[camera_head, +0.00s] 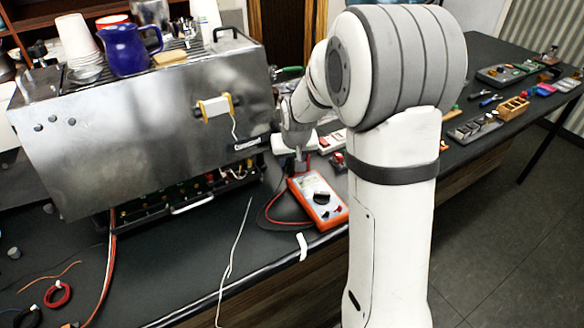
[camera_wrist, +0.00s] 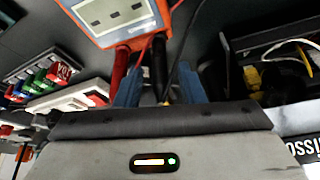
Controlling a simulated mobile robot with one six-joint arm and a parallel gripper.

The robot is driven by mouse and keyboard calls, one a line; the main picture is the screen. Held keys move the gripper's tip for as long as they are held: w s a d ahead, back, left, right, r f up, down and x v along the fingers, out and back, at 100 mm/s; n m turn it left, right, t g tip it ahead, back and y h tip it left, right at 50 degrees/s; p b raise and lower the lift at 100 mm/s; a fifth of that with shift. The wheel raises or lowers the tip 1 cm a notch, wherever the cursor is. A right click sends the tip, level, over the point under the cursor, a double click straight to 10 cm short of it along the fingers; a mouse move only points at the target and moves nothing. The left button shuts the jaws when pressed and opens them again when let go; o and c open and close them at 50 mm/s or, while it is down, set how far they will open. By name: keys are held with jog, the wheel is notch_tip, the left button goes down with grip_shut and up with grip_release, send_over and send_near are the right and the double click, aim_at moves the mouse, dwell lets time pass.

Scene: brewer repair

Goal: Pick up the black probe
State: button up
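The black probe (camera_wrist: 159,62) stands at the multimeter's near edge in the wrist view, between my gripper's two blue fingers, with a gap visible on each side. My gripper (camera_wrist: 159,90) is open over it; I cannot tell whether it touches the probe. The red probe (camera_wrist: 121,66) is beside it, by the left finger. The orange multimeter (camera_wrist: 115,20) lies just beyond the fingers. In the head view, the multimeter (camera_head: 318,203) lies on the dark bench and my gripper (camera_head: 298,164) is low at its far end; the black probe cannot be made out there.
A steel brewer (camera_head: 150,110) with an open lower front stands left of my arm. Red and black leads loop beside the multimeter. Trays of coloured parts (camera_head: 510,73) are at the right. A white strip (camera_head: 302,247) lies near the bench's front edge.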

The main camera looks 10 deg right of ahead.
grip_shut()
dwell(0.3)
